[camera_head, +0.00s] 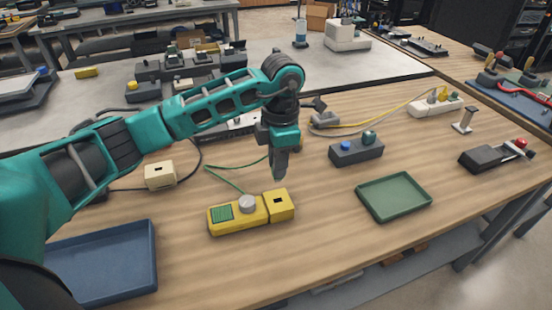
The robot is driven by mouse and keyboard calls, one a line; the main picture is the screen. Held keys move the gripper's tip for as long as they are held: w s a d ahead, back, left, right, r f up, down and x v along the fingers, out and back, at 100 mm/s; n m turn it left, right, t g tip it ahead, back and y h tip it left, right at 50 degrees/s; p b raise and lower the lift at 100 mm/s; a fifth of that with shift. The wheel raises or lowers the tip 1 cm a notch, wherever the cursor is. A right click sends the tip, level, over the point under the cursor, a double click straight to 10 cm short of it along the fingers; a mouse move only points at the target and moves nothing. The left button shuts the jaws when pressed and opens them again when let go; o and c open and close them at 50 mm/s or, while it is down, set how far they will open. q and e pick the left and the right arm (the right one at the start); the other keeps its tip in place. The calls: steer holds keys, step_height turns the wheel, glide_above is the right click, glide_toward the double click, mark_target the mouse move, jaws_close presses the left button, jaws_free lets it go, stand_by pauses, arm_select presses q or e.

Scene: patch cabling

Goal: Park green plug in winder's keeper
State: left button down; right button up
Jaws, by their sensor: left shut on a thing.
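The yellow winder (236,219) lies on the wooden table, with a green wound patch and a grey knob on top. At its right end is a yellow block with a dark slot, which looks like the keeper (283,211). My left gripper (280,176) points down above and behind this block, apart from it. A green cable (225,180) loops from the winder back toward my left gripper. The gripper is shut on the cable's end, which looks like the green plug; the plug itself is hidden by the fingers. My right gripper is not in view.
A cream socket box (160,176) with a black cable stands left. A blue tray (103,266) is front left, a green tray (394,196) right. Behind that tray is a dark box (357,152) with knobs. A white strip (435,106) has a yellow cable. Table front centre is clear.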

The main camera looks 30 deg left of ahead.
mark_target(278, 181)
arm_select(q)
steer(key=shift+f+b, duration=2.25)
steer(key=shift+f, duration=0.7)
steer(key=shift+f+b, duration=0.9)
steer(key=shift+f, duration=0.15)
steer(key=c, duration=0.9)
jaws_free()
steer(key=r, duration=1.3)
steer(key=shift+w+d, duration=0.15)
steer(key=shift+w, duration=0.05)
steer(key=shift+s, duration=0.1)
